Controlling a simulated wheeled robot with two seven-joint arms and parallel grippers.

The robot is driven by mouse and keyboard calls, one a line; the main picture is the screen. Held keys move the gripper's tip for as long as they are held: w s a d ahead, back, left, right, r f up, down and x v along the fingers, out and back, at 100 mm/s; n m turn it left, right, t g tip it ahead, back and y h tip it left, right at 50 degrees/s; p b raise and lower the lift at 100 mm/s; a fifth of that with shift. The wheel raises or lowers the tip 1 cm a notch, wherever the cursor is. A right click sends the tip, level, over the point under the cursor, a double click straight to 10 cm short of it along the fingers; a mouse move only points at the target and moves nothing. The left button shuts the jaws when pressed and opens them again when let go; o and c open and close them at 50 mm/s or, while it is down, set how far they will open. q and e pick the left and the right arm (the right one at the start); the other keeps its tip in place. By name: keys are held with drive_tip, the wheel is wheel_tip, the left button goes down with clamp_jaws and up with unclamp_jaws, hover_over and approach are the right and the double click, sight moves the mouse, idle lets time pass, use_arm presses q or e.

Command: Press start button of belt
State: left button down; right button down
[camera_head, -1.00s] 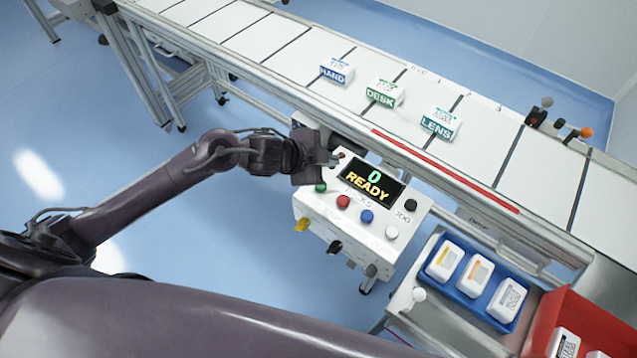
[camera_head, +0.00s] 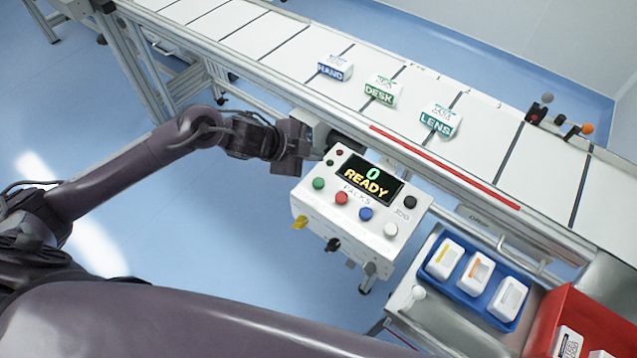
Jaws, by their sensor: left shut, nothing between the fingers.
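The control box (camera_head: 352,215) stands beside the conveyor belt (camera_head: 385,130). Its display (camera_head: 369,180) reads "0 READY", with "PACKS" printed below. On its face are a green button (camera_head: 319,184), a red button (camera_head: 341,198), a blue button (camera_head: 365,214), a white button (camera_head: 390,230) and a black one (camera_head: 410,202) near "JOG". My left gripper (camera_head: 318,153) is shut and empty, at the box's upper left corner, above and apart from the green button in the picture. Its fingertips are hard to make out. My right gripper is out of view.
Cartons marked HAND (camera_head: 335,68), DESK (camera_head: 380,90) and LENS (camera_head: 440,119) lie on the belt. A blue tray (camera_head: 457,297) with white packs and a red bin (camera_head: 606,327) stand at lower right. Yellow (camera_head: 299,222) and black knobs stick out of the box front.

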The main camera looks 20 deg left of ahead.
use_arm(q)
drive_tip(key=b, duration=0.5)
hover_over(314, 183)
wheel_tip(314, 183, down, 6)
drive_tip(key=shift+r, duration=0.25)
drive_tip(key=shift+f, duration=0.8)
idle(0.7)
drive_tip(key=shift+f+b, duration=0.35)
drive_tip(key=shift+f, duration=0.1)
